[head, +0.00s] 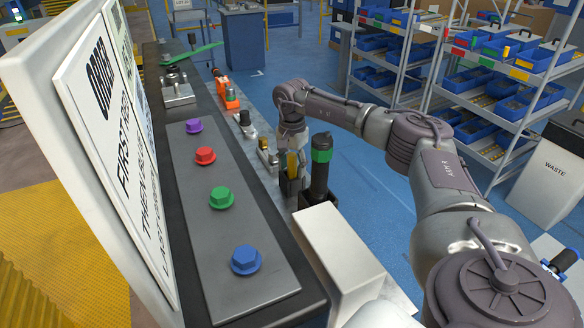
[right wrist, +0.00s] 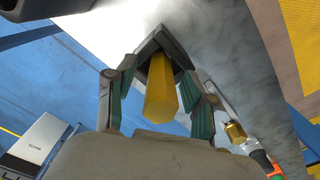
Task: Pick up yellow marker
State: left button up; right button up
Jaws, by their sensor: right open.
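The yellow marker (right wrist: 161,92) stands between the two fingers of my right gripper (right wrist: 157,100) in the right wrist view, with its far end in a dark square holder (right wrist: 178,52). The fingers are spread, with a gap visible on each side of the marker. In the head view my right gripper (head: 291,178) points down at the right edge of the grey bench, and the marker (head: 292,163) shows as a small yellow patch between its fingers. Its lower part is hard to make out there. My left gripper is not in view.
A black cylinder with a green band (head: 321,168) stands just right of the gripper, behind a white box (head: 338,248). Purple, red, green and blue buttons (head: 245,260) line the bench panel. A sign board (head: 112,140) rises at left. Shelves with blue bins (head: 480,82) stand back right.

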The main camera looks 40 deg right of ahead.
grip_shut()
